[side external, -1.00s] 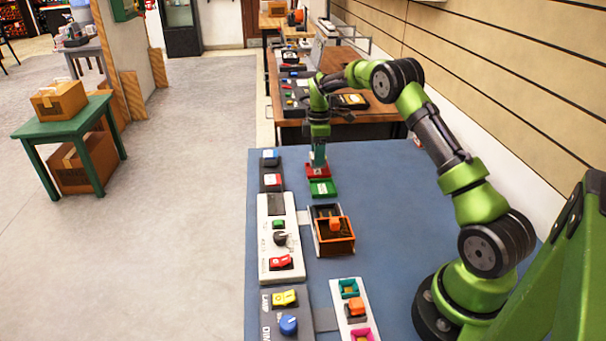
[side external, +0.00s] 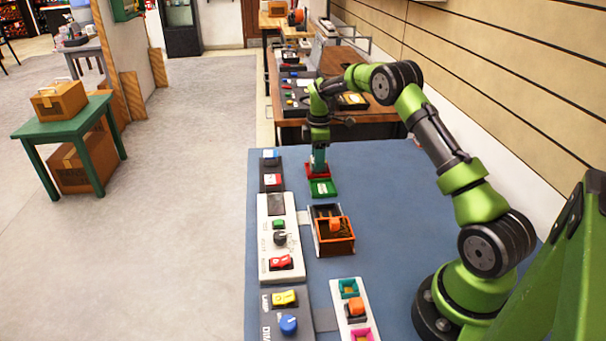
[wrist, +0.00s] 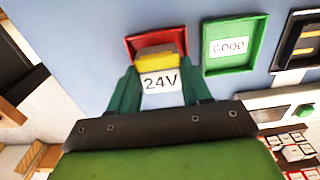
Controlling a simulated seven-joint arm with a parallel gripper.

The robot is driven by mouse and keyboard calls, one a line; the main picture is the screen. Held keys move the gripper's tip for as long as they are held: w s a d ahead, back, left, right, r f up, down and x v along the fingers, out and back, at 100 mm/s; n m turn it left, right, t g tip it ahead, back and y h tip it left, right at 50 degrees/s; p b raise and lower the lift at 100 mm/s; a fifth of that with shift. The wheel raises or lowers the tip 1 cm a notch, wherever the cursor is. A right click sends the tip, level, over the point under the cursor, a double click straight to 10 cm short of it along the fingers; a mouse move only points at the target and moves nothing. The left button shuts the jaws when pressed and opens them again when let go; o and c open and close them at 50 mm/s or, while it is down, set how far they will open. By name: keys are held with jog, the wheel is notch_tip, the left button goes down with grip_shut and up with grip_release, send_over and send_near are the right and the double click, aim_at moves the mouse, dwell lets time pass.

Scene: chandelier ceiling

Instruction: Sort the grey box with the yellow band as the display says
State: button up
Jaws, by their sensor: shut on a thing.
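My gripper (wrist: 160,78) is shut on the grey box (wrist: 154,51) with the yellow band (wrist: 168,67); a white label reading 24V shows on it. In the wrist view the box overlaps the near part of the red tray (wrist: 130,45). In the side view my gripper (side external: 318,163) points straight down at the red tray (side external: 310,176), hiding the box; I cannot tell whether the box touches the tray floor. The green tray (wrist: 230,62), labelled GOOD, lies beside it. A dark display (side external: 276,204) sits on the white panel; no text is readable.
An orange-rimmed bin (side external: 335,247) with an orange piece stands nearer the camera. A panel with coloured sockets (side external: 352,310) is at the front. Control boxes with switches line the left edge of the blue table (side external: 400,230). The table's middle is clear.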

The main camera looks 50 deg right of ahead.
jog(key=shift+f, duration=0.2)
dwell(0.5)
jog(key=o, duration=1.1)
jog(key=shift+o, duration=0.5)
jog(key=o, duration=0.3)
jog(key=shift+o, duration=0.2)
jog(key=shift+r, duration=3.75)
